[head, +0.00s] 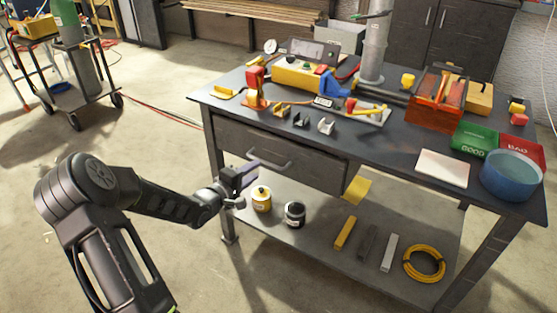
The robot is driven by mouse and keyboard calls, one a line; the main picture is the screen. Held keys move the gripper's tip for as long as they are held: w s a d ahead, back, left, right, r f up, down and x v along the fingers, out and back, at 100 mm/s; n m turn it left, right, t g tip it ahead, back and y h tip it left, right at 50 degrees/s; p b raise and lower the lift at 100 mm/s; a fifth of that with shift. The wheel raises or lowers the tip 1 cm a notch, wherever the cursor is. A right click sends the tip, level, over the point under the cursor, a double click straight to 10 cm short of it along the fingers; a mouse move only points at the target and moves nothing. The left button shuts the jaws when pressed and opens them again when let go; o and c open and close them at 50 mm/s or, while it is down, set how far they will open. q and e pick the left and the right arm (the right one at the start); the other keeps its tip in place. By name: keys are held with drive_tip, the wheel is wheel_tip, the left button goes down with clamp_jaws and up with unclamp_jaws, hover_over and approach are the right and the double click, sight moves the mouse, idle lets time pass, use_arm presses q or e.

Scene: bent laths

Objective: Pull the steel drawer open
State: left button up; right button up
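The steel drawer (230,136) is a dark grey box under the left part of the workbench top, with a bar handle (268,163) on its front. The drawer looks shut or nearly so; I cannot tell whether there is a small gap. My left gripper (247,184) is in front of the drawer, just left of and below the handle. Its fingers look spread, with nothing between them. It appears apart from the handle. My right gripper is out of view.
The workbench top (395,153) holds tools, clamps, green and red bins and a blue bowl (511,176). The lower shelf (300,247) holds a yellow can (261,200), a dark can (294,214), bars and a yellow coil.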

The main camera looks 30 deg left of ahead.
sight(266, 163)
use_arm(q)
drive_tip(key=shift+n, duration=0.5)
drive_tip(key=b+x, duration=0.1)
drive_tip(key=x, duration=0.6)
drive_tip(key=shift+w, duration=0.35)
clamp_jaws()
idle(1.1)
